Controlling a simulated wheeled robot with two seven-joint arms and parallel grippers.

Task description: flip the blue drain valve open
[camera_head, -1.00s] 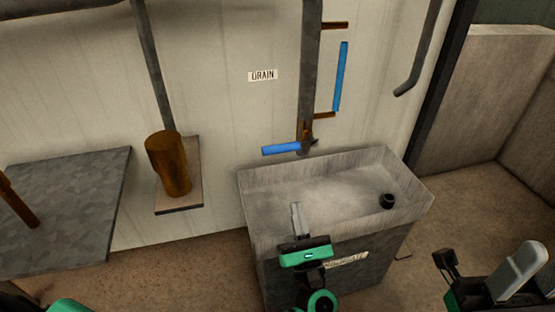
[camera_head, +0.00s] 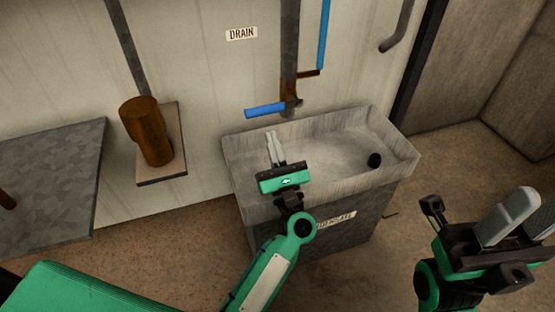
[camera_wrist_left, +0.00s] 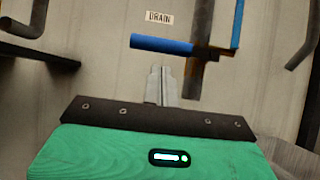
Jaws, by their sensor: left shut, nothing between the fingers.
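The blue drain valve handle (camera_head: 265,110) points left, roughly level, from a rusty fitting on the vertical drain pipe (camera_head: 289,45), below the DRAIN label (camera_head: 241,34). It also shows in the left wrist view (camera_wrist_left: 162,45), just beyond the fingertips. My left gripper (camera_head: 271,136) is shut and empty, its fingers pointing up toward the handle from below; I see no clear contact. In the left wrist view, my left gripper (camera_wrist_left: 157,70) appears just under the handle's middle. My right gripper (camera_head: 516,216) is at the lower right, away from the valve; its finger gap is not clear.
A grey condensate basin (camera_head: 400,150) stands below the valve, with a dark round fitting (camera_head: 374,160) inside. A blue vertical tube (camera_head: 324,35) runs right of the pipe. A rusty cylinder (camera_head: 148,130) on a wall plate and a grey table (camera_head: 55,180) are at left.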

